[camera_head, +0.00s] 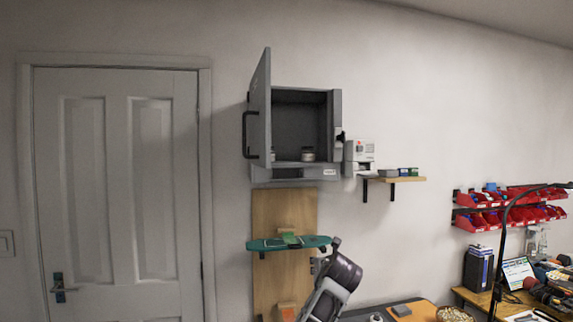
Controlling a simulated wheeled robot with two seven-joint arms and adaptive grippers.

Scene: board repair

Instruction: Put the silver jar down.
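A small jar (308,155) with a pale, silvery look stands upright on the floor of the open grey wall cabinet (335,120). It is too small for me to be sure it is the silver jar. A second small object (273,154) shows at the cabinet's left, partly hidden by the door. A grey and dark link of one of my arms rises from the bottom middle, below the cabinet. I cannot make out gripper fingers on it, and I see no gripper holding a jar.
The cabinet door (260,110) stands open at the left, jutting out. Right of the cabinet are a white device (359,156) and a small shelf (408,179) with boxes. Below hangs a teal skateboard deck (262,244). Red bins (475,222) and a cluttered bench are at right.

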